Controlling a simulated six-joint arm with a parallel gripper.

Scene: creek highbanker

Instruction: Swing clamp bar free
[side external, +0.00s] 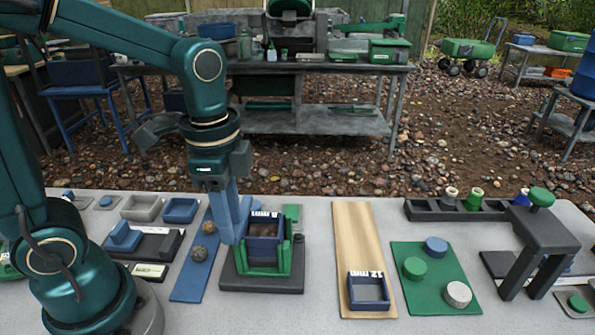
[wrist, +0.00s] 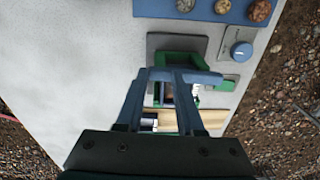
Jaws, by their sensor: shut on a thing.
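My gripper (side external: 234,236) is low at the left side of a green clamp frame (side external: 285,262) on a dark base plate (side external: 262,284). A blue box (side external: 265,228) with a size label sits in the frame, with brown material inside.
A blue box marked 12 MM (side external: 369,307) sits on a wooden board (side external: 352,232) to the right. A blue strip (side external: 193,280) with stones lies to the left. A green mat (side external: 430,290) with several round knobs and a dark stand (side external: 543,225) are farther right.

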